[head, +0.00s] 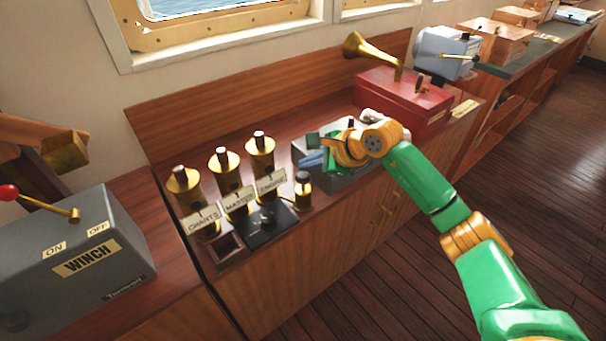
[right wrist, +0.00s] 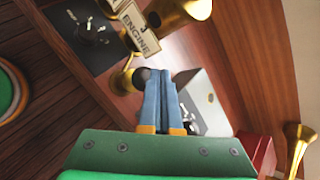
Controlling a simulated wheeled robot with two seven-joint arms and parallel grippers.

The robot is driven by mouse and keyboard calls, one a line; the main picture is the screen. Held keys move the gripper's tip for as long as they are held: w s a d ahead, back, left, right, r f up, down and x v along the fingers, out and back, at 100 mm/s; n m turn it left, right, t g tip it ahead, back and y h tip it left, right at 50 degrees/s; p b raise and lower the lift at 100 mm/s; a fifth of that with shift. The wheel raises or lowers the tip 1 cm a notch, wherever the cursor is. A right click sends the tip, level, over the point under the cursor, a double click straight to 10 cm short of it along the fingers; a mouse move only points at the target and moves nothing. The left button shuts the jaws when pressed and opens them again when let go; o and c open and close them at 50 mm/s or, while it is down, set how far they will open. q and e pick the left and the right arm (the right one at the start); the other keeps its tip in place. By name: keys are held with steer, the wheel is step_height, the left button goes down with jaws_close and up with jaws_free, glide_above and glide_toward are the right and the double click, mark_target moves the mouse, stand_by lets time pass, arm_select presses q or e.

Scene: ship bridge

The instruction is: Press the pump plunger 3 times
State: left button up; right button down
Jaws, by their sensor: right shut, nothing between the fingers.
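A small brass cylinder with a dark knob on top (head: 303,190) stands upright at the front edge of the wooden counter; it looks like the pump with its plunger. In the right wrist view the dark knob (right wrist: 142,76) shows beside my fingertips; I cannot tell whether they touch it. My right gripper (head: 308,161) is shut and empty, its blue fingers pointing left, above and just behind the brass cylinder in the head view. In the right wrist view the two fingers (right wrist: 163,74) lie together. My left gripper is not in view.
Brass tubes (head: 224,170) with CHARTS, MASTER and ENGINE tags stand left of the cylinder, beside a black dial plate (head: 262,222). A grey box (head: 345,181) lies under my right gripper. A red box (head: 405,98) with a brass horn (head: 365,50) stands farther right. A grey winch box (head: 75,250) is at left.

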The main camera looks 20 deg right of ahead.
mark_target(307, 176)
stand_by(0.6)
steer(key=shift+f+b, duration=0.4)
steer(key=shift+b, duration=0.1)
steer(key=shift+f+b, duration=1.5)
steer(key=shift+f, duration=0.1)
stand_by(1.0)
stand_by(0.4)
steer(key=shift+r+p, duration=1.35)
steer(key=shift+r, duration=0.6)
step_height(307, 176, up, 5)
steer(key=p, duration=0.3)
steer(key=shift+r+p, duration=0.15)
steer(key=shift+p, duration=0.25)
stand_by(1.0)
